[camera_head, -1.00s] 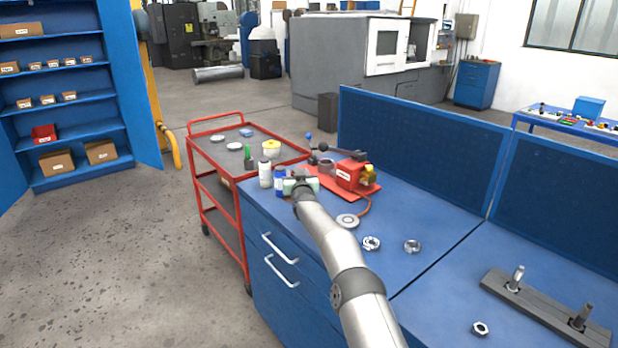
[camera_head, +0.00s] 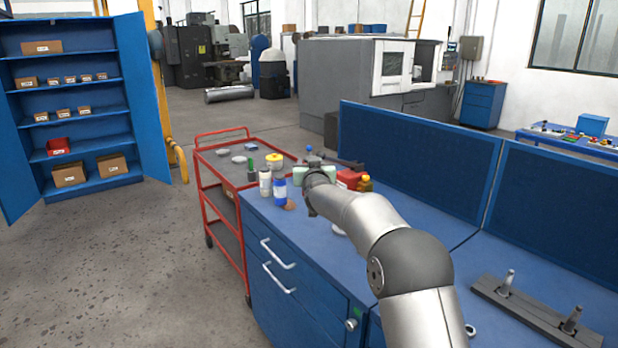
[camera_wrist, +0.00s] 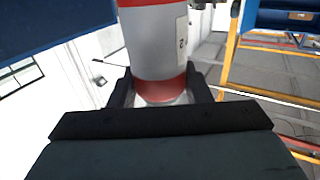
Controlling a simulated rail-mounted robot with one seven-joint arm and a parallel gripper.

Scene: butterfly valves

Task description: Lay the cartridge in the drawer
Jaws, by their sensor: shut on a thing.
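In the wrist view, my gripper (camera_wrist: 159,88) is shut on the cartridge (camera_wrist: 150,48), a pale grey cylinder with red bands and a white label. The top of the frame cuts it off. In the head view, my gripper (camera_head: 313,172) is over the far end of the blue workbench; I cannot make out the cartridge there, and my arm hides part of the bench. The bench front has an upper drawer (camera_head: 262,243) and a lower drawer (camera_head: 270,292), each with a pale handle. Both look shut.
A white bottle (camera_head: 265,183) and a blue bottle (camera_head: 280,189) stand near my gripper. A red device (camera_head: 350,178) is just behind my arm. A red trolley (camera_head: 222,193) stands left of the bench. The floor before the drawers is open.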

